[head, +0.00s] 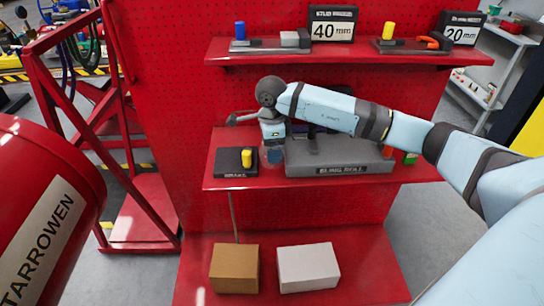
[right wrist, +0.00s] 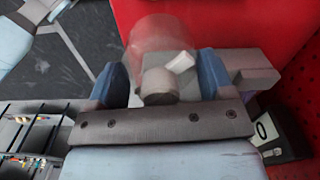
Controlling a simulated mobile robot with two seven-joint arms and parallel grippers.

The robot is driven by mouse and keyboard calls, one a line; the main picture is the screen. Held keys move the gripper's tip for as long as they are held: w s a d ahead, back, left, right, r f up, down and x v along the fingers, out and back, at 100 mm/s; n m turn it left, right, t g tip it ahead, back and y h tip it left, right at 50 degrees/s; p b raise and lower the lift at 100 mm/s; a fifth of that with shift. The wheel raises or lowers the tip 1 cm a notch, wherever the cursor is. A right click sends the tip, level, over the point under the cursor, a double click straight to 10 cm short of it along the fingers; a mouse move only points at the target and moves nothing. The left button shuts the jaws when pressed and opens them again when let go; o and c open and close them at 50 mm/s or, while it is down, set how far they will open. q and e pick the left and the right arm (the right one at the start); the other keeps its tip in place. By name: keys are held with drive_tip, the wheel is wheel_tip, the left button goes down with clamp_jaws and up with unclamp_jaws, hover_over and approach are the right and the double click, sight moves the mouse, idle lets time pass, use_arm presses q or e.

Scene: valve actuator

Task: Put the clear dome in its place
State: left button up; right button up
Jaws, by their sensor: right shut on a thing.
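My right gripper (head: 272,152) is at the middle red shelf, between a small black plate and a larger grey base. It is shut on the clear dome (right wrist: 150,38), which shows as a faint, see-through pinkish shape past the blue fingers in the right wrist view. The gripper (right wrist: 161,80) also shows there, with a grey round part and a small white piece visible between or behind the fingers. In the head view the dome is faint and mostly hidden by the gripper. I cannot tell whether it touches the shelf. My left gripper is not in view.
The grey base (head: 330,158) and black plate (head: 228,163) with a yellow cylinder (head: 246,158) sit on the middle shelf. An upper shelf (head: 270,58) holds labelled stands. Brown (head: 234,269) and white (head: 308,267) boxes lie below. A red tank (head: 45,205) stands left.

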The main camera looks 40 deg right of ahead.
drive_tip(key=shift+f, duration=2.2)
drive_tip(key=shift+f, duration=0.1)
drive_tip(key=o, duration=1)
